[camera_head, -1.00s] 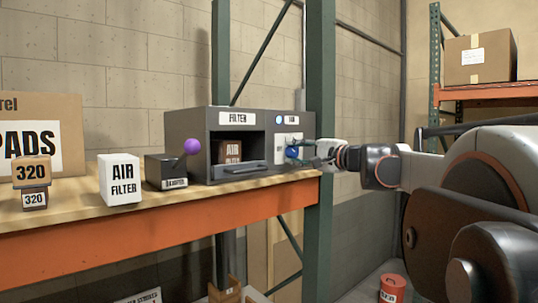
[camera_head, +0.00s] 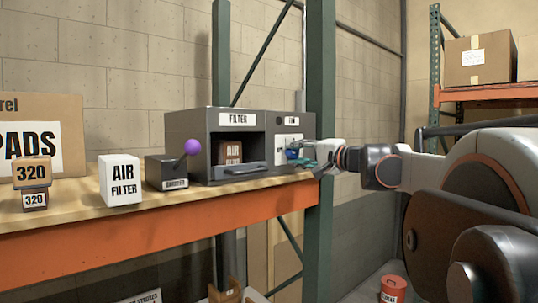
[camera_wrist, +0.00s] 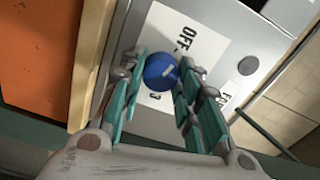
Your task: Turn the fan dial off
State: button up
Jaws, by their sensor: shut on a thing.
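The blue fan dial (camera_wrist: 162,72) sits on a white plate (camera_wrist: 190,35) marked OFF at one side and a number at the other. Its white pointer line is toward the OFF side in the wrist view. My gripper (camera_wrist: 164,66) is shut on the dial, one teal finger on each side. In the head view the dial (camera_head: 292,154) shows at the right end of the grey filter box (camera_head: 210,145), partly hidden by my gripper (camera_head: 303,153). The round indicator (camera_head: 278,121) beside the fan label looks dark.
A purple-knobbed lever box (camera_head: 165,172), a white air filter box (camera_head: 120,180) and small 320 boxes (camera_head: 32,174) stand left on the shelf (camera_head: 80,212). A green upright (camera_head: 320,100) rises just behind my gripper.

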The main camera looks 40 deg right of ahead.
jog(key=o, duration=1.1)
jog(key=shift+c, duration=0.2)
